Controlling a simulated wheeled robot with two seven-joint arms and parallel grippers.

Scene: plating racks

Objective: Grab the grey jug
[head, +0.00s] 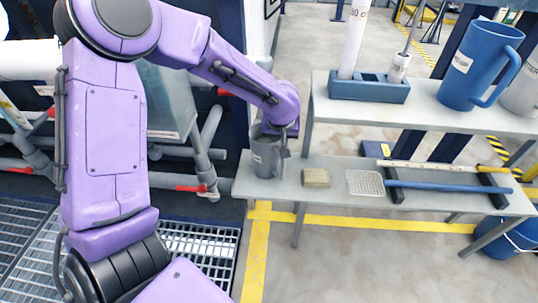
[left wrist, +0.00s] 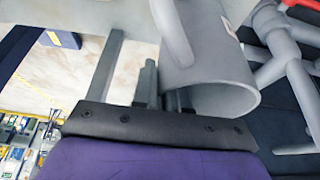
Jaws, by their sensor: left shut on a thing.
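The grey jug (head: 265,158) is at the left end of the lower shelf (head: 335,205), upright, with its base at or very near the surface. In the left wrist view the jug (left wrist: 218,55) shows its wide open rim close in front of the gripper. My left gripper (head: 284,148) is at the jug's right side, shut on it; in the left wrist view the fingers (left wrist: 163,92) are by its handle side, and the exact contact is partly hidden. My right gripper is not in view.
A tan block (head: 316,178), a white mesh piece (head: 365,183) and a blue rod (head: 445,188) lie right of the jug. The upper shelf (head: 425,112) holds a blue rack (head: 368,91), a blue jug (head: 480,65) and a pale grey jug (head: 523,92). Pipes (head: 205,150) stand left.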

